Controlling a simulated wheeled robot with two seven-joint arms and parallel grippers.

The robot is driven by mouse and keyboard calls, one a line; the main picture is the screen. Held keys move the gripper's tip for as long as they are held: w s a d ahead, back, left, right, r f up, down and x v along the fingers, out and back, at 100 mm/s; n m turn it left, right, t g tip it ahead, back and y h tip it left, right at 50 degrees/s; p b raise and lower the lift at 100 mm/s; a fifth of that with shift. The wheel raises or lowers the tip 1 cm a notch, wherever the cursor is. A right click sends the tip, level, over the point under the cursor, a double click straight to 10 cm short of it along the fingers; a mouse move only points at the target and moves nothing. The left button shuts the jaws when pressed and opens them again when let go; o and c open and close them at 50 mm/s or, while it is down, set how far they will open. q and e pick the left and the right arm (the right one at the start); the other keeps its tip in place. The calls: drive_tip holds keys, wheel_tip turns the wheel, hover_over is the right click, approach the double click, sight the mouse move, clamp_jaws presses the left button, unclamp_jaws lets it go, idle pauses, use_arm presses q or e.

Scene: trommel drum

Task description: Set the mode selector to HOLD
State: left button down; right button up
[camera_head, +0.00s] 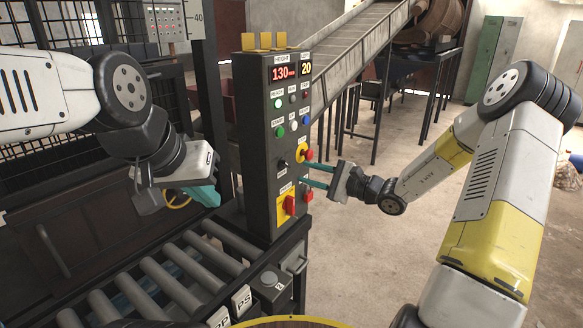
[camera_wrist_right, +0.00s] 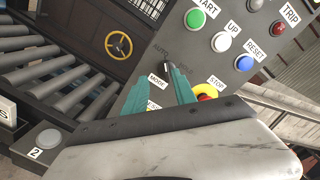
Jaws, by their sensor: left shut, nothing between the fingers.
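The black mode selector (camera_head: 283,164) is a small knob on the front of the dark control box (camera_head: 257,120). In the right wrist view the knob (camera_wrist_right: 166,68) shows near my fingertips, above the MODE label, with AUTO at its left and a partly hidden label at its right. I cannot tell clearly where it points. My right gripper (camera_head: 304,174) is open, its two teal fingers reaching toward the box front from the right. I cannot tell whether they touch the knob. My left gripper (camera_head: 213,198) is shut and empty, left of the box.
A red stop button on yellow (camera_head: 304,155) sits close to my right fingers. A red and yellow switch (camera_head: 288,204) is below. Green, white and blue buttons are above. A roller conveyor (camera_head: 160,275) runs at the box's left.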

sight(288, 165)
drive_tip(key=shift+m+t, duration=0.5)
drive_tip(key=shift+m, duration=0.1)
drive_tip(key=x, duration=0.5)
drive_tip(key=w+x, duration=0.1)
drive_tip(key=x, duration=0.1)
drive_tip(key=shift+w+d+f, duration=0.2)
drive_tip(key=shift+w+f, duration=0.05)
drive_tip(key=shift+f, duration=0.15)
clamp_jaws()
